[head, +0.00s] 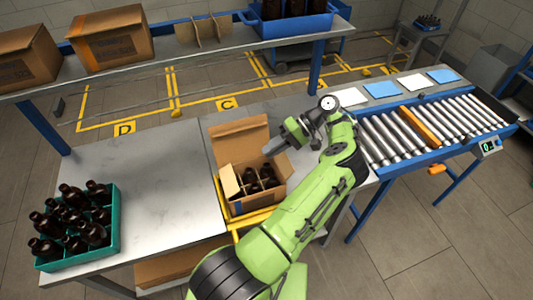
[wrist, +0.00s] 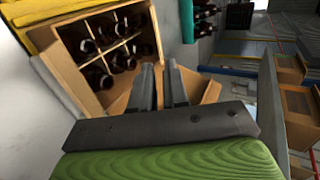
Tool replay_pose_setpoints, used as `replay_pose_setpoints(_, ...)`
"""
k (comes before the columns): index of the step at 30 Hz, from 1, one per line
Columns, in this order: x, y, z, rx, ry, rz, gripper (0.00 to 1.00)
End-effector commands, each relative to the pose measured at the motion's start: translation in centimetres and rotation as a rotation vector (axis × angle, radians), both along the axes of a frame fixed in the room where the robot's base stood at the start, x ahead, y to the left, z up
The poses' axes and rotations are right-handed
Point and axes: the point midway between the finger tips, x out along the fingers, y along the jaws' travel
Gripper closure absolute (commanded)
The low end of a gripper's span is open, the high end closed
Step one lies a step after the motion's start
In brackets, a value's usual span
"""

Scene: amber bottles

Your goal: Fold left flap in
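An open cardboard box (head: 252,204) stands on the workbench with dark amber bottles (head: 268,176) in its divided inside. Its tall back flap (head: 240,142) stands up. Its left flap (head: 229,182) also stands up, leaning outward beside the opening. My gripper (head: 272,146) is above the box's back right side, apart from the left flap. In the wrist view, the box (wrist: 78,72) lies at upper left with bottles (wrist: 100,78) in its cells. My gripper (wrist: 160,72) shows two fingers close together with nothing seen between them. Cardboard flaps (wrist: 209,90) show beside and behind the fingers.
A teal crate (head: 82,258) of bottles stands at the bench's left. A roller conveyor (head: 420,135) is to the right. A shelf behind holds closed boxes (head: 112,42) and a blue crate (head: 290,28). The bench (head: 150,180) between crate and box is clear.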

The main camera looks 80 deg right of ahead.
Motion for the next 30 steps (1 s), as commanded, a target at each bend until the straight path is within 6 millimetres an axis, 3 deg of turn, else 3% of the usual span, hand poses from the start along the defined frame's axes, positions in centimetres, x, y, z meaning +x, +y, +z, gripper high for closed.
replay_pose_setpoints(5,11.3,1.7,4.0,0.001,0.178,0.25,1.0)
replay_pose_setpoints(9,18.5,4.6,3.1,0.032,0.384,0.328,1.0)
replay_pose_setpoints(12,22.1,6.8,2.0,0.0,0.55,0.339,1.0)
replay_pose_setpoints(15,24.3,8.8,0.3,-0.085,0.757,0.309,1.0)
replay_pose_setpoints(19,24.1,10.1,0.0,-0.319,1.035,0.213,1.0)
replay_pose_setpoints(24,20.8,10.5,4.1,-0.636,1.274,0.062,1.0)
replay_pose_setpoints(27,19.3,10.6,6.1,-0.727,1.337,0.008,1.0)
replay_pose_setpoints(30,18.6,10.6,6.5,-0.752,1.36,-0.009,1.0)
